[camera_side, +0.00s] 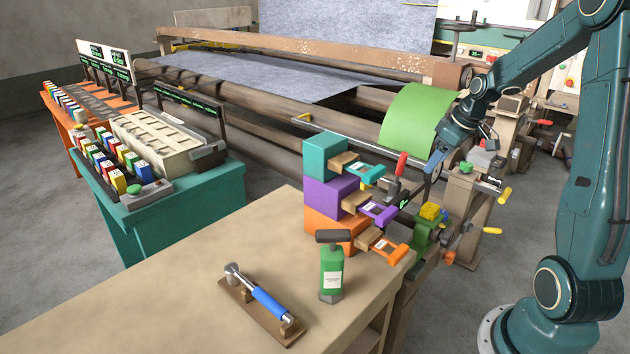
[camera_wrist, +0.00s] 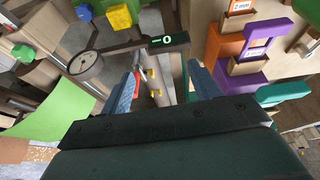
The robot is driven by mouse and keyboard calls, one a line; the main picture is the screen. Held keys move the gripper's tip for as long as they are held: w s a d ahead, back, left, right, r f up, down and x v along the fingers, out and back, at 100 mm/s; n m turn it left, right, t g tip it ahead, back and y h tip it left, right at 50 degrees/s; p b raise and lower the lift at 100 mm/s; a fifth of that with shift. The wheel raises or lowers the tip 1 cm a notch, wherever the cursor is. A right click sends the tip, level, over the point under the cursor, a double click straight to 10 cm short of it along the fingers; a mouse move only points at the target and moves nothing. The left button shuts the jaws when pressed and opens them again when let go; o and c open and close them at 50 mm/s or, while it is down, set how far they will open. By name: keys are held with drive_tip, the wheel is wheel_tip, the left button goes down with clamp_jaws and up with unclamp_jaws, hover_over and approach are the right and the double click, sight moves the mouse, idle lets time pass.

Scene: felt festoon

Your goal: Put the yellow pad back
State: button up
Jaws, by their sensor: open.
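A yellow block (camera_side: 430,211), which looks like the yellow pad, sits on a green fixture (camera_side: 425,235) at the right end of the bench. In the wrist view the yellow block (camera_wrist: 119,16) shows near the top, beside green parts. My gripper (camera_side: 432,166) hangs above and behind that fixture, near a red handle (camera_side: 402,164). In the wrist view my gripper (camera_wrist: 165,80) has its blue fingers apart, with nothing clearly held between them. A rod with small yellow parts (camera_wrist: 151,74) shows beyond the gap. The block and my gripper are apart.
Stacked teal, purple and orange drawer boxes (camera_side: 331,196) stand left of my gripper, drawers pulled out. A round gauge (camera_wrist: 86,66) and a small display (camera_wrist: 168,41) show in the wrist view. A green sheet (camera_side: 418,117) hangs behind. A green bottle (camera_side: 331,272) and blue-handled tool (camera_side: 270,305) occupy the bench.

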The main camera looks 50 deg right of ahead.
drive_tip(key=a+r, duration=0.5)
drive_tip(key=a, duration=0.4)
drive_tip(key=s+a+r, duration=0.2)
drive_tip(key=s+a, duration=0.5)
drive_tip(key=a, duration=0.2)
drive_tip(key=s+a+r+t, duration=0.1)
drive_tip(key=s+a+r, duration=0.2)
drive_tip(key=s+a, duration=0.5)
drive_tip(key=shift+a+r, duration=0.35)
drive_tip(key=shift+a, duration=0.65)
